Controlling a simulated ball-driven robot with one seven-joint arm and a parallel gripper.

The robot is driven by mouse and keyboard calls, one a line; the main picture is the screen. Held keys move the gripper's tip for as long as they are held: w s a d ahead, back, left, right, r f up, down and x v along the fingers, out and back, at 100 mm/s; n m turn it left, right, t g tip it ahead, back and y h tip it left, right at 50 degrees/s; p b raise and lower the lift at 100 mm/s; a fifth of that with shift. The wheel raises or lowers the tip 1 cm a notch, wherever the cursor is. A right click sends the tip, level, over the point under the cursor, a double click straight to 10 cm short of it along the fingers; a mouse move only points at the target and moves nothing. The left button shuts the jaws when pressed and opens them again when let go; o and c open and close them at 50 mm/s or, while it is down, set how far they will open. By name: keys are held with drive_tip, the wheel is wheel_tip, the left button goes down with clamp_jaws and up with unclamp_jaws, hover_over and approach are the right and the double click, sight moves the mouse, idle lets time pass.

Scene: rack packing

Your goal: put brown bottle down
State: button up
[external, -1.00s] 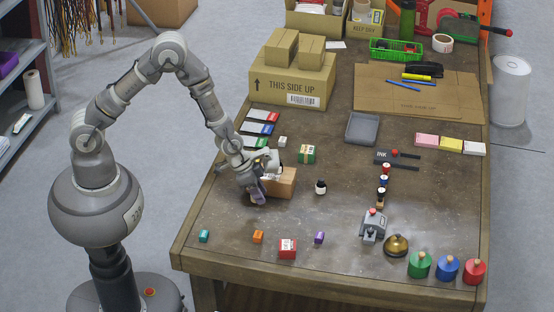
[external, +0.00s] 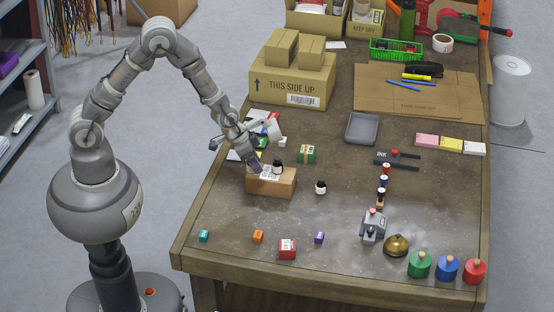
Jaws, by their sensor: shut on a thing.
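A small dark brown bottle (external: 277,167) with a black cap and a pale label shows at the top of the cardboard box (external: 277,187). My gripper (external: 262,167) is over the box's left part, fingers pointing down, and is shut on the bottle. The fingers' grip is small and partly hidden, and I cannot tell whether the bottle touches the box.
A green carton (external: 307,154) stands behind the box. A grey tray (external: 362,128) lies farther back. Small coloured blocks, a red-and-white box (external: 287,249), a stamp machine (external: 373,226) and a bell (external: 396,246) stand nearer the front. Bare table (external: 330,220) lies between them.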

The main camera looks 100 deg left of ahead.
drive_tip(key=w, duration=0.1)
drive_tip(key=w+a, duration=0.1)
drive_tip(key=w, duration=0.1)
drive_tip(key=shift+a+f, duration=0.15)
drive_tip(key=shift+f, duration=0.05)
wheel_tip(320, 180, down, 4)
drive_tip(key=shift+r+b, duration=0.15)
drive_tip(key=shift+b, duration=0.8)
drive_tip(key=shift+r, duration=0.15)
drive_tip(key=o, duration=1)
drive_tip(key=shift+o, duration=0.2)
